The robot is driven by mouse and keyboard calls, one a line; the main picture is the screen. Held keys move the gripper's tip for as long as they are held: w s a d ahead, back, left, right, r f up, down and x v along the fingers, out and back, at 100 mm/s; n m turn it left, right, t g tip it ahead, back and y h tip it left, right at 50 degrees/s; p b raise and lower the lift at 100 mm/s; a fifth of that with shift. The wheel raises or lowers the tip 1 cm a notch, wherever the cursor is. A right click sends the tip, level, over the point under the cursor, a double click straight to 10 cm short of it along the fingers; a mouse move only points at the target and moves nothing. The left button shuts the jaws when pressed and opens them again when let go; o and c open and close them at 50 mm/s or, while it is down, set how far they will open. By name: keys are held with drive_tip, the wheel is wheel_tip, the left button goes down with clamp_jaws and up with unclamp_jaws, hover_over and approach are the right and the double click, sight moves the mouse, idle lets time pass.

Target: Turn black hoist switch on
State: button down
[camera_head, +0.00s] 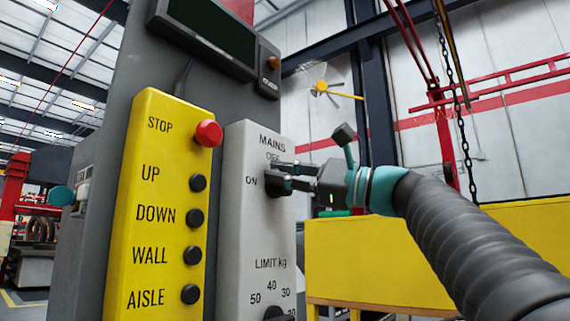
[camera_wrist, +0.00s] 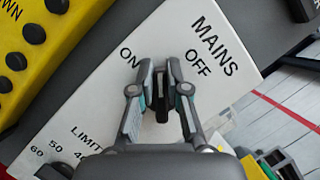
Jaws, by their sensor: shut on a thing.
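The black MAINS hoist switch (camera_head: 275,184) sits on the light grey panel (camera_head: 240,225), with OFF printed above it and ON to its left. My gripper (camera_head: 280,175) reaches in from the right, its two fingers closed around the switch knob. In the wrist view my gripper (camera_wrist: 168,88) has one finger on each side of the black knob (camera_wrist: 162,108), with ON at upper left and OFF at upper right. The fingers cover much of the knob, so I cannot tell exactly which mark it points at.
A yellow panel (camera_head: 158,220) with a red STOP button (camera_head: 208,133) and several black buttons stands just left of the grey panel. A LIMIT kg dial (camera_head: 279,314) lies below the switch. A yellow cabinet (camera_head: 350,255) stands at the right, behind my arm.

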drive_tip(key=shift+a+f+n+g+h+p, duration=0.1)
drive_tip(key=shift+f+n+g+h+p, duration=0.25)
drive_tip(key=shift+n, duration=0.95)
drive_tip(key=shift+d+f+n+g+h+p, duration=0.15)
drive_tip(key=shift+n+g+h+p, duration=0.35)
drive_tip(key=shift+n, duration=0.8)
drive_tip(key=shift+a+f+n+g+h+p, duration=0.2)
drive_tip(key=shift+n+p, duration=0.35)
drive_tip(key=shift+n, duration=0.75)
drive_tip(key=c, duration=1.2)
unclamp_jaws()
drive_tip(key=shift+f, duration=0.1)
drive_tip(key=shift+o, duration=0.2)
drive_tip(key=v, duration=1.2)
